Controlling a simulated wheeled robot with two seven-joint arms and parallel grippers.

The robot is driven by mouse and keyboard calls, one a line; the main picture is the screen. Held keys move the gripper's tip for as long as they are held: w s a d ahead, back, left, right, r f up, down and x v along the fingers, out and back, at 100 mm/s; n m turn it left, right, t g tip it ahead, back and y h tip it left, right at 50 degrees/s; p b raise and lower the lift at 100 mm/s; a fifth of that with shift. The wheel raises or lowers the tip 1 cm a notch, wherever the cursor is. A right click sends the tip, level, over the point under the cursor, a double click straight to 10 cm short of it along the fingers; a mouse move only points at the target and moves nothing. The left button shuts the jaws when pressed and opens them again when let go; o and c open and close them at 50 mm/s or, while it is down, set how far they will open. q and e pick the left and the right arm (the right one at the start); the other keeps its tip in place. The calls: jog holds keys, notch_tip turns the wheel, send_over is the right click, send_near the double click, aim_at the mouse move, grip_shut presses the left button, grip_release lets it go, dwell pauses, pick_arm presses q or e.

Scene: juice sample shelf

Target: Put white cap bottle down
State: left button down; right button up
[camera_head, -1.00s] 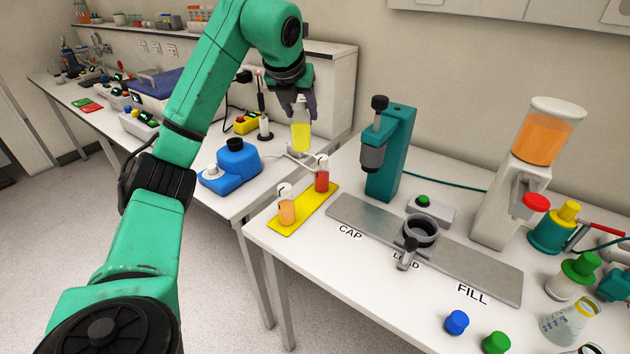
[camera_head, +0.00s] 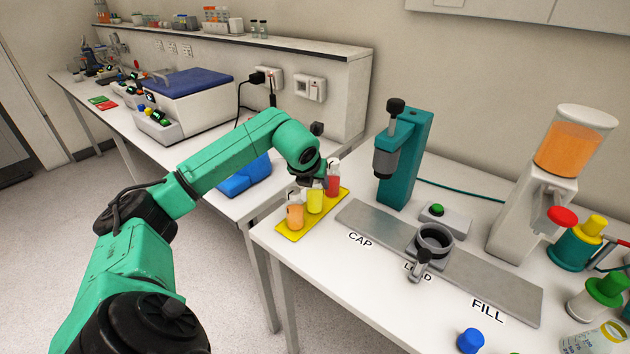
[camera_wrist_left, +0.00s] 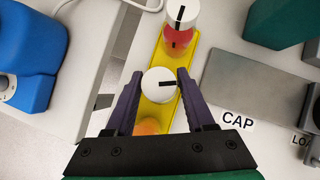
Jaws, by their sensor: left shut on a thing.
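My left gripper (camera_head: 314,184) is shut on the white cap bottle with yellow liquid (camera_head: 315,203). In the left wrist view, its white cap (camera_wrist_left: 158,86) with a black mark lies between the two purple fingers. The bottle is upright at the middle of the yellow strip (camera_head: 286,232); I cannot tell whether its base touches the strip. An orange bottle (camera_head: 295,216) stands at the strip's near end and a red bottle (camera_head: 333,181) at its far end. The red one also shows above in the left wrist view (camera_wrist_left: 178,38). My right gripper is not in view.
The grey metal plate (camera_head: 382,230) marked CAP, LOAD and FILL lies right of the strip, with a dark ring holder (camera_head: 433,240) on it. The teal press (camera_head: 405,160) stands behind. A blue device (camera_head: 243,178) is on the other bench, beyond a gap.

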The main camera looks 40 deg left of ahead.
pick_arm(q)
jog(key=shift+c, duration=1.2)
grip_release()
jog(key=shift+w+a+f, duration=0.1)
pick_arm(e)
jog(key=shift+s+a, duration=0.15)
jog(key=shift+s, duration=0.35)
pick_arm(q)
jog(key=shift+r, duration=0.2)
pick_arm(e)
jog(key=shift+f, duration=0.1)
pick_arm(q)
jog(key=shift+s+r, duration=0.25)
jog(key=shift+r, duration=0.05)
jog(key=b+v, duration=0.2)
jog(key=v, duration=0.9)
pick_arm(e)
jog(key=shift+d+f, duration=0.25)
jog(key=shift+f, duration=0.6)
